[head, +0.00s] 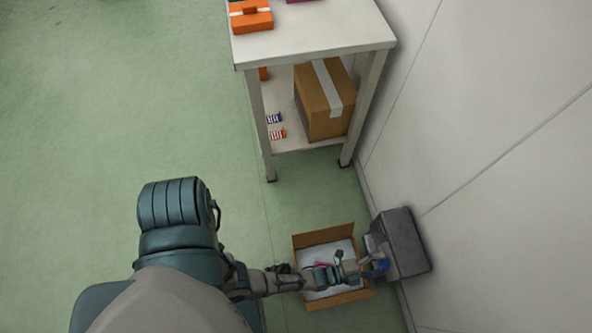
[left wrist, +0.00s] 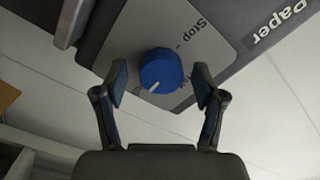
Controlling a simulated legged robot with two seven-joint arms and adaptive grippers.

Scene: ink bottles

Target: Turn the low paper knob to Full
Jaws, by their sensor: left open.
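The blue knob (left wrist: 161,70) sits on a grey panel (left wrist: 140,30) in the left wrist view, with a white pointer line on its face towards the picture's lower left. The panel reads "Stop", and a second label is partly hidden behind a fingertip; "Paper" is printed on the adjoining surface. My left gripper (left wrist: 161,82) is open, its two fingers on either side of the knob with gaps visible. In the head view my left gripper (head: 371,266) is at the grey wall box (head: 405,243). My right gripper is not in view.
An open cardboard box (head: 298,242) with white contents lies on the floor under my left forearm. A white shelf table (head: 310,38) stands beyond, holding a taped carton (head: 316,98) and an orange box (head: 250,18). The wall closes the right side; green floor is clear at left.

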